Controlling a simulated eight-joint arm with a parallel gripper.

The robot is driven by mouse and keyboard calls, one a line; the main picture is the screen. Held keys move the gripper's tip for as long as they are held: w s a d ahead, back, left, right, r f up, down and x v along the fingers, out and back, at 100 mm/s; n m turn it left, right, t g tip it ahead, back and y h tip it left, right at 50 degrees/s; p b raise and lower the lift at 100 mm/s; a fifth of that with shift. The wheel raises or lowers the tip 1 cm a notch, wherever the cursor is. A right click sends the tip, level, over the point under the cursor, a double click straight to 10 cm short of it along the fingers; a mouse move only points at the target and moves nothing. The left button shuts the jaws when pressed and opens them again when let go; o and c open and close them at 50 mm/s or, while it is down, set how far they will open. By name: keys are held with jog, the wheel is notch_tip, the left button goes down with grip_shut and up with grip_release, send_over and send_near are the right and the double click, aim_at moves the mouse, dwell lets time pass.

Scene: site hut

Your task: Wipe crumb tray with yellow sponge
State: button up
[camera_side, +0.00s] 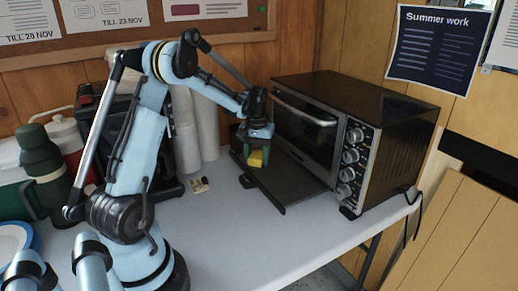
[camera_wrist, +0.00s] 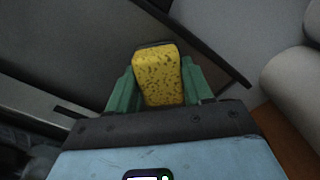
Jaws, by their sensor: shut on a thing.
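My gripper (camera_side: 257,150) is shut on the yellow sponge (camera_side: 255,159). In the wrist view the sponge (camera_wrist: 160,76) sits between the two green fingers (camera_wrist: 160,92) and points away from the wrist. The dark crumb tray (camera_side: 290,187) sticks out from the front of the toaster oven (camera_side: 340,135). My gripper and the sponge are over the tray's left part in the side view, partly hiding it. I cannot tell whether the sponge touches the tray. In the wrist view a dark grey surface with a black edge lies beyond the sponge.
White paper rolls (camera_side: 200,125) stand behind my arm. A green flask (camera_side: 41,165) and a red and white jug (camera_side: 68,140) are at the left. A small card (camera_side: 198,186) lies on the white table (camera_side: 235,235). The table's front middle is clear.

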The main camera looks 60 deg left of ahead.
jog(key=shift+a+r, duration=0.1)
jog(key=shift+r, duration=4)
